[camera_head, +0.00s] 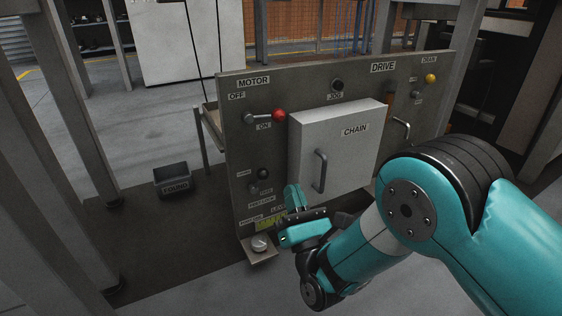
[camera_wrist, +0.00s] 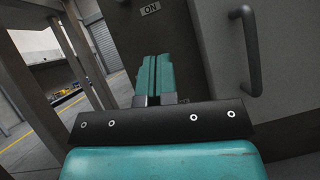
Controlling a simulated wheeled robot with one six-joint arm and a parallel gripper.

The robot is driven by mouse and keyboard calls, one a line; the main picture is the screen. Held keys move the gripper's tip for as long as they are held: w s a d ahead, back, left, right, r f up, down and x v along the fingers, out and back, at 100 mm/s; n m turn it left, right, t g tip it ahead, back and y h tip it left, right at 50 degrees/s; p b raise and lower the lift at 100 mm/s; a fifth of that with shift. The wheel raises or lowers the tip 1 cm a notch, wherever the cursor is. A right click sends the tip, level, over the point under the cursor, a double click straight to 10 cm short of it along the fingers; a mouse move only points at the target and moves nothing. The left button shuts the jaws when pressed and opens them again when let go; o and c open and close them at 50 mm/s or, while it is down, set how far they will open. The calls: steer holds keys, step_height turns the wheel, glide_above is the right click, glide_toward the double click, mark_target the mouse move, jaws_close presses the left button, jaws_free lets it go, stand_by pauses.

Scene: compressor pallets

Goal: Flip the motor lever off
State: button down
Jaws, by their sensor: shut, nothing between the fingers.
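The motor lever (camera_head: 265,117) is on the upper left of the grey panel, under the MOTOR label. Its red ball knob points right from the pivot, just above the ON label (camera_head: 263,126). The OFF label (camera_head: 237,96) is up and left of the pivot. My gripper (camera_head: 292,190) is below the lever, in front of the panel's lower part, apart from the knob. In the wrist view its teal fingers (camera_wrist: 154,72) are together and empty, pointing up toward the ON label (camera_wrist: 150,9). The lever itself does not show in the wrist view.
The white CHAIN box (camera_head: 355,130) juts out right of the lever, with a protruding handle (camera_head: 320,171) close to my gripper. The handle also shows in the wrist view (camera_wrist: 249,50). A dark FOUND bin (camera_head: 173,181) sits on the floor at left. A small shelf (camera_head: 260,254) projects at the panel's lower left.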

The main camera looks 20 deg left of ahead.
mark_target(266, 117)
steer(key=shift+s+f, duration=0.1)
steer(key=shift+f, duration=0.1)
steer(key=r+p+x, duration=0.1)
steer(key=p+x, duration=0.2)
steer(key=x, duration=0.3)
steer(key=d+r+p+x, duration=0.1)
steer(key=p+x, duration=0.3)
steer(key=x, duration=0.2)
steer(key=shift+r, duration=0.5)
steer(key=shift+s, duration=0.1)
steer(key=shift+p, duration=0.3)
